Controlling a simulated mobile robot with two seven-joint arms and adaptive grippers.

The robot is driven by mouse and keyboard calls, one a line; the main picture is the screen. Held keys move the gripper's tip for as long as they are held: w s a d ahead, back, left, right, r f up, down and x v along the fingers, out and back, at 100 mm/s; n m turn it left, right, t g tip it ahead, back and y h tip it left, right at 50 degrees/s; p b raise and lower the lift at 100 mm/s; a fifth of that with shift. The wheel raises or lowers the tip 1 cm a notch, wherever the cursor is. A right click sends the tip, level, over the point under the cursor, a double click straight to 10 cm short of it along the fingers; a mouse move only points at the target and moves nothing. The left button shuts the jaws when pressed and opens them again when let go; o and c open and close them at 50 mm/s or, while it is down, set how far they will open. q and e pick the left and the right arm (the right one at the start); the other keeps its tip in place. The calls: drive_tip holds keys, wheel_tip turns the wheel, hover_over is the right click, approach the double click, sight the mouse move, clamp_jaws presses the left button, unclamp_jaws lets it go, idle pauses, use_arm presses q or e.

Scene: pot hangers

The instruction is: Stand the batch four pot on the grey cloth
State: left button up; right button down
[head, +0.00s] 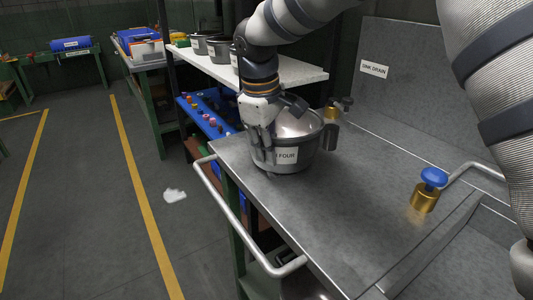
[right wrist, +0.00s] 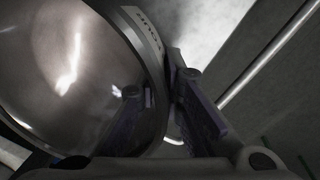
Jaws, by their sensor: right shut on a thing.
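The batch four pot (head: 300,157) is a grey metal pot with a dark rim, a side handle and a white label of which "FOUR" can be read. It is upright at the far left of the steel counter; I cannot tell whether it touches the top. My right gripper (head: 262,138) comes down from above and is shut on the pot's near-left wall. In the right wrist view the shiny pot interior (right wrist: 75,75) fills the left, with the gripper fingers (right wrist: 175,105) at its rim. I cannot make out a grey cloth. My left gripper is not in view.
The steel counter (head: 345,205) is mostly clear, with a brass fitting with a blue knob (head: 428,190) at right and a rail (head: 225,205) along its left edge. A white shelf (head: 290,72) behind holds several pots. A white scrap (head: 174,195) lies on the floor.

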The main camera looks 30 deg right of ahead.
drive_tip(key=shift+f, duration=0.45)
drive_tip(key=shift+f, duration=0.15)
drive_tip(key=shift+s+a+f, duration=0.1)
drive_tip(key=shift+s+f, duration=0.1)
drive_tip(key=shift+f, duration=0.4)
drive_tip(key=c, duration=1.7)
unclamp_jaws()
drive_tip(key=shift+f, duration=0.25)
drive_tip(key=shift+w, duration=0.15)
drive_tip(key=shift+r, duration=0.6)
drive_tip(key=r, duration=0.4)
drive_tip(key=a+r, duration=0.1)
drive_tip(key=r, duration=0.3)
drive_tip(key=s+r, duration=0.1)
drive_tip(key=r, duration=0.3)
drive_tip(key=shift+a+r, duration=0.25)
drive_tip(key=shift+r, duration=0.05)
